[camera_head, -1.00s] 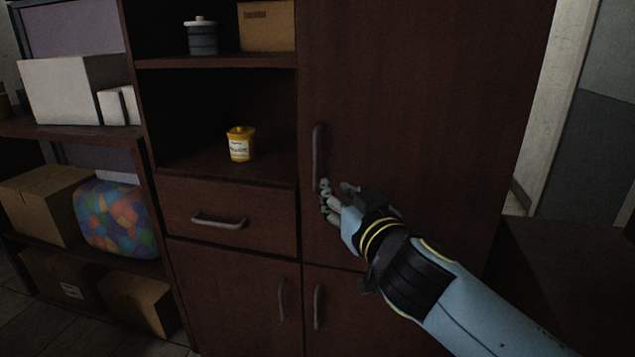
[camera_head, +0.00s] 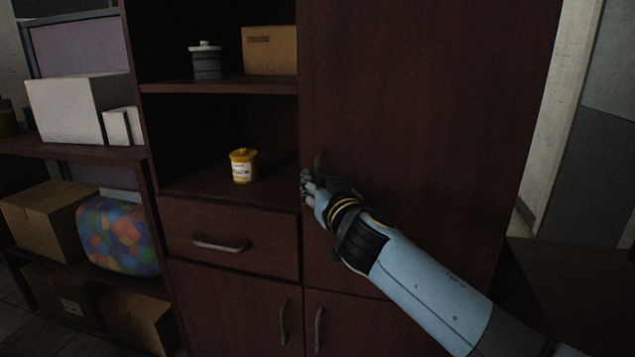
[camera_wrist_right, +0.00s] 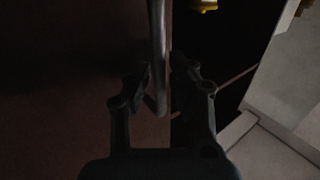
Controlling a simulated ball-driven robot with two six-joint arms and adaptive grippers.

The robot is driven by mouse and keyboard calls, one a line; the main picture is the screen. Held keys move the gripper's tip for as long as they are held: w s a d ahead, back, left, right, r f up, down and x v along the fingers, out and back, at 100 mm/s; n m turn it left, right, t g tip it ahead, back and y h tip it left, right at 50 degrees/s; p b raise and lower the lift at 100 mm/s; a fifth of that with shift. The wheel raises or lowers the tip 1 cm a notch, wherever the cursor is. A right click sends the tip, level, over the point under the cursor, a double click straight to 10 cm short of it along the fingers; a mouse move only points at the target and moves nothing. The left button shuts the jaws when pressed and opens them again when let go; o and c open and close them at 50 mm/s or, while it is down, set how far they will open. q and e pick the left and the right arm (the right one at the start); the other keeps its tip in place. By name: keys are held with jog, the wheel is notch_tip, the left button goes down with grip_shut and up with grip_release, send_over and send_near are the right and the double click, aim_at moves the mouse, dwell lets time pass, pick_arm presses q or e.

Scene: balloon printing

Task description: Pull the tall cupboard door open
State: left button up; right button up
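The tall cupboard door (camera_head: 425,110) is dark reddish-brown and looks shut in the head view. Its upright handle (camera_head: 319,160) is a curved grey bar near the door's left edge. My right gripper (camera_head: 306,186) is at the handle and hides its lower part. In the right wrist view the handle (camera_wrist_right: 158,45) reaches down between the two fingers of my right gripper (camera_wrist_right: 161,80). The fingers are apart, with a gap visible beside the bar, so I see no firm grip. My left gripper is not in view.
A yellow can (camera_head: 243,166) stands on the open shelf left of the door. Below it is a drawer (camera_head: 230,225) with a grey handle. Lower cupboard doors (camera_head: 225,305) are underneath. A side rack holds boxes (camera_head: 45,212) and a colourful round bundle (camera_head: 117,235).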

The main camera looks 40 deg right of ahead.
grip_shut()
jog(key=shift+s+a, duration=0.1)
dwell(0.3)
